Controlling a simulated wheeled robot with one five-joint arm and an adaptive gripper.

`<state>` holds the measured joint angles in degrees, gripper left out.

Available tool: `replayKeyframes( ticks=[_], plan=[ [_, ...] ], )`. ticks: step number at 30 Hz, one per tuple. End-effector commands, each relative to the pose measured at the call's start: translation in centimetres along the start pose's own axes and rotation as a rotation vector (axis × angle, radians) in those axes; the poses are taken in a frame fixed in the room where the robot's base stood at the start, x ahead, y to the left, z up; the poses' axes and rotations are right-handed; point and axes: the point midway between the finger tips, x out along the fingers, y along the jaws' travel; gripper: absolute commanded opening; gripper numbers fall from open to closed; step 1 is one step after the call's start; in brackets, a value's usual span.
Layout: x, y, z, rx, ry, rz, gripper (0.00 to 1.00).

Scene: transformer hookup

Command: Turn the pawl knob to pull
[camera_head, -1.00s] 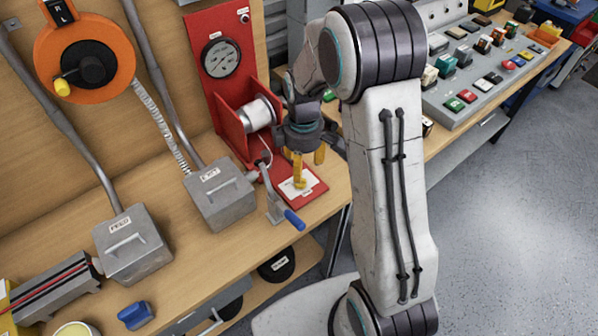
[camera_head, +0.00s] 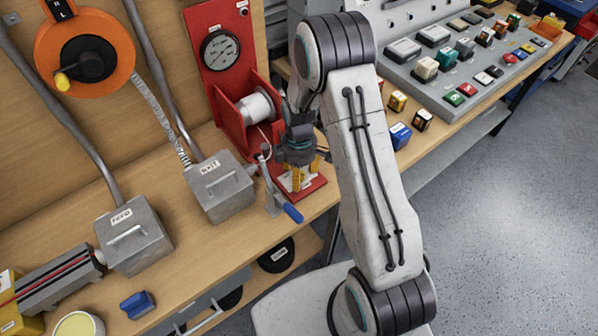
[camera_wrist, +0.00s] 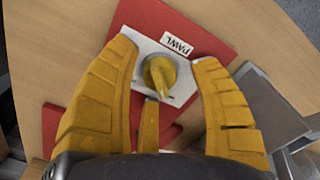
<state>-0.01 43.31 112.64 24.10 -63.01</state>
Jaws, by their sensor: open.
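The plate is on the red base (camera_wrist: 172,22) of the winch (camera_head: 255,107), which stands on the bench in the head view. My gripper (camera_wrist: 162,75) is open above the plate, with yellow fingers spread on both sides of the knob and a third finger below it in the picture. I see no clear contact with the knob. In the head view my gripper (camera_head: 300,178) hides the knob.
A crank with a blue handle (camera_head: 292,213) stands close to my gripper's left. Grey boxes (camera_head: 218,190) with conduits stand further left. A sloped button panel (camera_head: 455,75) and several small coloured blocks (camera_head: 400,135) are on the right. A gauge (camera_head: 220,50) is on the red back plate.

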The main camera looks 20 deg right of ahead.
Motion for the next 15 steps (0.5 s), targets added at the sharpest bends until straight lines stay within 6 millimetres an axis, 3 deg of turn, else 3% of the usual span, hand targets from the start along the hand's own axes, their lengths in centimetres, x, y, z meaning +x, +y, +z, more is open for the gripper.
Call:
replayKeyframes(
  ticks=[10, 15],
  plan=[
    [0.21, 0.01, 0.00, 0.000, 0.000, 0.001, 0.59],
    [0.20, 0.01, -0.01, 0.000, 0.000, 0.001, 0.44]
  ],
)
